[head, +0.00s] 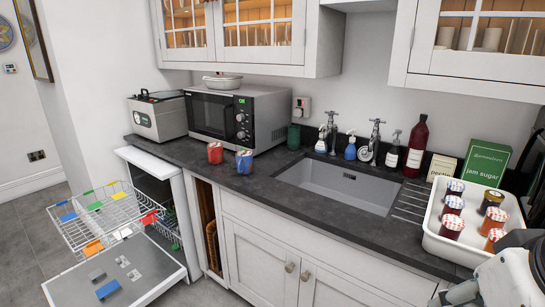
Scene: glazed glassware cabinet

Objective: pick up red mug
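A small red mug (215,152) stands upright on the dark worktop, in front of the microwave and near the worktop's front edge. A blue mug-like vessel (244,161) with a reddish top stands close to its right. My gripper is not in view. Part of my white arm shows in the lower right corner, far to the right of the red mug.
A microwave (240,115) stands behind the red mug. A sink (338,186) lies to the right, with taps and bottles behind it. A white tray (455,248) holds several jars. The dishwasher is open at left, its rack (108,215) pulled out. Glazed cupboards hang above.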

